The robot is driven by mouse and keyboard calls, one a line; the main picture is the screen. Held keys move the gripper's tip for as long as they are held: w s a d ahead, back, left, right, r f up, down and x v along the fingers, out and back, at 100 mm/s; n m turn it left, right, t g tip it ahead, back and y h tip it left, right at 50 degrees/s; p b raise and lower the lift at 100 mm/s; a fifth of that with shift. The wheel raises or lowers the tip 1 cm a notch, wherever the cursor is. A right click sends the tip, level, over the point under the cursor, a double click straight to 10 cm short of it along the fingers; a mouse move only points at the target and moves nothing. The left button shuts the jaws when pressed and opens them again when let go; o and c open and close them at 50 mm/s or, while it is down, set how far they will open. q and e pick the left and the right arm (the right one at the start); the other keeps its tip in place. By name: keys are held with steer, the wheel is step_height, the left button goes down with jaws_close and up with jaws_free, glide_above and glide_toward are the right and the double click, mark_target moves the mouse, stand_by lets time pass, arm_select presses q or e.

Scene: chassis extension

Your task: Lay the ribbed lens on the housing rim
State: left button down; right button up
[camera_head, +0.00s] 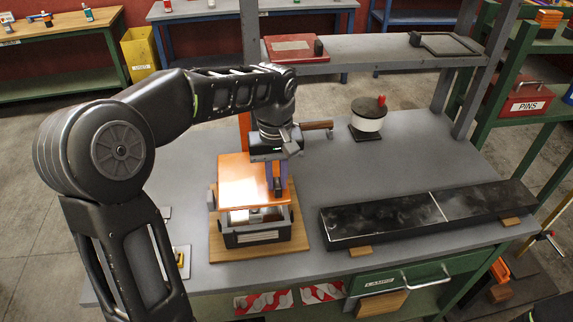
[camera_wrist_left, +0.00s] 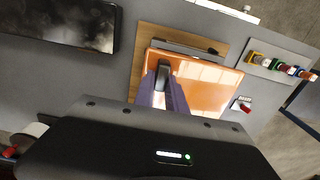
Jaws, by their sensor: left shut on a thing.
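The ribbed lens is an orange, glossy panel (camera_head: 238,176), and it also shows in the wrist view (camera_wrist_left: 215,82). My left gripper (camera_head: 276,188) is shut on its edge; its purple fingers (camera_wrist_left: 163,88) show in the wrist view. The housing (camera_head: 258,238) is a dark open box on a wooden board (camera_head: 218,246). The lens is over the back part of the housing and hides it, while the front interior stays visible. I cannot tell whether the lens touches the rim. My right gripper is not in view.
A long black panel (camera_head: 400,222) lies right of the housing. A white pot with a dark lid (camera_head: 368,118) stands behind. Small coloured parts (camera_wrist_left: 280,66) sit on a plate beside the board. The grey bench (camera_head: 330,165) is clear between them.

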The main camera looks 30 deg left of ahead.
mark_target(277, 198)
arm_select(q)
steer(key=shift+s+r, duration=0.1)
steer(key=shift+s, duration=0.2)
steer(key=shift+w+f, duration=0.1)
steer(key=shift+f, duration=0.15)
steer(key=shift+f+b, duration=1.55)
steer(key=shift+f, duration=0.35)
steer(key=shift+f+b, duration=0.95)
steer(key=shift+f, duration=0.4)
stand_by(0.4)
steer(key=c, duration=1.3)
jaws_free()
steer(key=shift+r, duration=0.35)
step_height(277, 198, up, 7)
steer(key=shift+r+b, duration=0.1)
steer(key=shift+b, duration=0.25)
